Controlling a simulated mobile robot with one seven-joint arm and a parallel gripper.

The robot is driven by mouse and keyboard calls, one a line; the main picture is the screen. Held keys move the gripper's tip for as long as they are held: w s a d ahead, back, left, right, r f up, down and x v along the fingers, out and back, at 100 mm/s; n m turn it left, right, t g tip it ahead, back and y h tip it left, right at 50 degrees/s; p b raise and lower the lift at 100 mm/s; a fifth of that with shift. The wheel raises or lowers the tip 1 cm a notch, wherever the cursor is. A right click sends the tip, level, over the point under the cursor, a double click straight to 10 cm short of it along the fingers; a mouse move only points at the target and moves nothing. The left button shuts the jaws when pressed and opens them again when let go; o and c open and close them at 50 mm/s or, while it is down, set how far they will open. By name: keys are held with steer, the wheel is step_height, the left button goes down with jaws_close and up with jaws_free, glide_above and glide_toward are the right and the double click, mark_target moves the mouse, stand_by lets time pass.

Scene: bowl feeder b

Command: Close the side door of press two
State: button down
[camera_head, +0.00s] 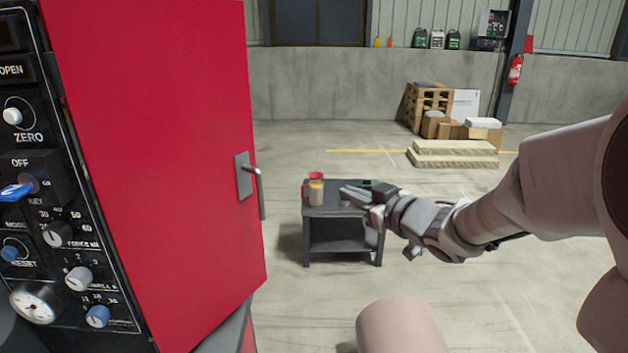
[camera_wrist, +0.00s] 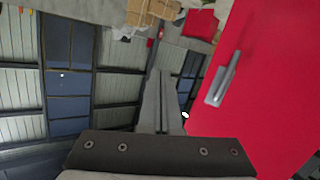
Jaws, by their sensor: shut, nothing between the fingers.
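A large red door (camera_head: 155,150) stands at the left in the head view, beside a black control panel. A grey bar handle (camera_head: 259,191) on a plate is near its right edge. In the wrist view the red door (camera_wrist: 270,90) fills the right side, and its handle (camera_wrist: 223,80) shows right of my fingers. My gripper (camera_head: 345,193) is shut and empty, to the right of the door handle and apart from it. My shut fingers (camera_wrist: 160,90) point up the middle of the wrist view. Whether the door is fully closed I cannot tell.
The control panel (camera_head: 60,200) has knobs, a blue key and a gauge. A small dark table (camera_head: 343,212) behind my gripper holds a jar (camera_head: 316,192) and a red mug. Pallets and boxes (camera_head: 455,125) stand by the back wall.

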steer(key=s+a+f+n+g+y+b, duration=0.1)
steer(key=s+a+f+n+g+y, duration=0.25)
steer(key=a+y, duration=0.2)
steer(key=y, duration=0.1)
glide_toward(255, 194)
steer(key=shift+m+g, duration=0.25)
steer(key=shift+g, duration=0.1)
steer(key=x, duration=0.7)
steer(key=shift+w+d+b, duration=0.15)
steer(key=shift+b, duration=0.2)
steer(key=shift+w+a+r+g+y+p, duration=0.2)
steer(key=shift+w+a+g+y+p, duration=0.15)
steer(key=shift+w+a+g+p, duration=0.25)
steer(key=w+a+n+g+p, duration=0.2)
steer(key=a+p, duration=0.1)
steer(key=a, duration=0.4)
steer(key=w+a+n+g+y+p, duration=0.1)
steer(key=w+a+n+g+p, duration=0.1)
steer(key=a, duration=0.6)
steer(key=shift+w+g+y+p, duration=0.2)
steer(key=shift+g+y+p, duration=0.15)
steer(key=shift+p, duration=0.45)
